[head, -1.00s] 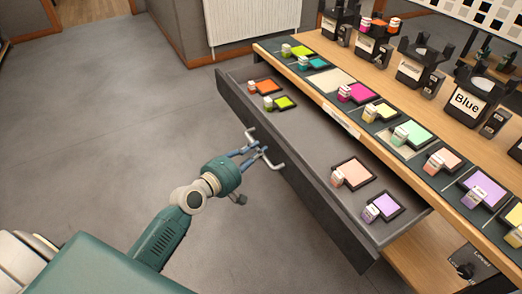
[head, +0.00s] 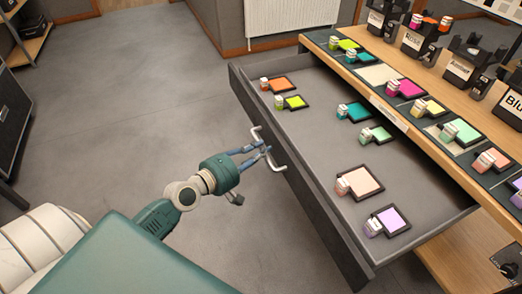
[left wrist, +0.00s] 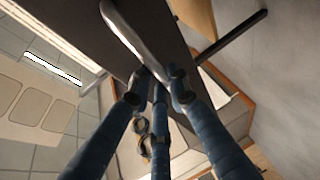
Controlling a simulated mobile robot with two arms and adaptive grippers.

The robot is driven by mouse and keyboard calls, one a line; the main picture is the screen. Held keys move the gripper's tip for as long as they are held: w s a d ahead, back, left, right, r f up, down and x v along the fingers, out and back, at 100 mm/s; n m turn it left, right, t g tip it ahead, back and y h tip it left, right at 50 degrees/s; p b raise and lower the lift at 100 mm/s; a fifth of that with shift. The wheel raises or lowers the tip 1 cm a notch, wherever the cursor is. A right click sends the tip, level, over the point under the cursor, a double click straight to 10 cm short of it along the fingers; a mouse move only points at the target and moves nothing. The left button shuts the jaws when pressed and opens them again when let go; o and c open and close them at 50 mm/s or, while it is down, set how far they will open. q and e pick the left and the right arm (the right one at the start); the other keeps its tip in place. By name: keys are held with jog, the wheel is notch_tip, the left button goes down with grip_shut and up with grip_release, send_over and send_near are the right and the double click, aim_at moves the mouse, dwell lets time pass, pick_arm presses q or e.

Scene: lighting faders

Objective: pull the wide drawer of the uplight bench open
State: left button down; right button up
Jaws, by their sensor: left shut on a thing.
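The wide drawer (head: 300,117) of the uplight bench (head: 425,142) stands well out from under the wooden top in the head view. Its dark front panel (head: 330,225) faces my left arm. My left gripper (head: 264,150) is shut on the drawer's metal bar handle (head: 270,160), near the middle of the front. In the left wrist view the blue fingers (left wrist: 160,85) close around the shiny handle (left wrist: 125,35). Several colour filters with small jars lie inside the drawer, among them an orange one (head: 284,84) and a lilac one (head: 391,221). My right gripper is not in view.
Black lamp holders with labels, one reading Blue (head: 512,98), stand on the bench top. More filters lie along its front strip. A white radiator (head: 285,16) is at the back wall. A dark cabinet (head: 12,125) stands at the far left. The grey floor between is clear.

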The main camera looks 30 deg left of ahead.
pick_arm(q)
jog(key=shift+d+f, duration=0.1)
jog(key=c, duration=1.6)
grip_release()
jog(key=shift+s, duration=0.1)
jog(key=shift+v, duration=5.95)
